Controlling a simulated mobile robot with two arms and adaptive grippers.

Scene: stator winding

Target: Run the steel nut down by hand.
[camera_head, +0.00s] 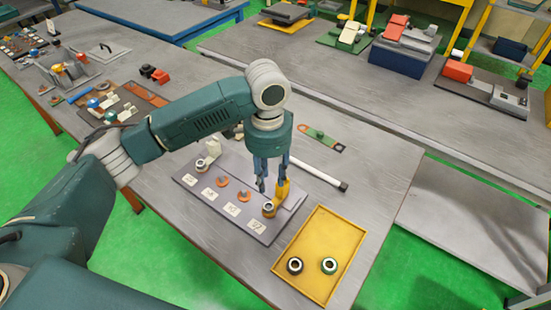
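A grey board (237,208) with white labels lies on the table. At its near right end stands a ring-shaped, nut-like part (268,209) with a dark opening and a brassy side. An upright yellow part (282,192) stands right beside it. My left gripper (271,186) points down just above these two parts. Its fingers are apart, with a gap between them and nothing clearly held. The right finger overlaps the yellow part in the picture; I cannot tell whether they touch. I cannot tell which ring is steel. My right gripper is not in view.
A yellow tray (318,240) holds a dark ring (295,265) and a green ring (329,265). A grey bar with a black end (343,186) and an orange-green plate (320,140) lie behind the board. Orange pieces (223,181) sit on the board.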

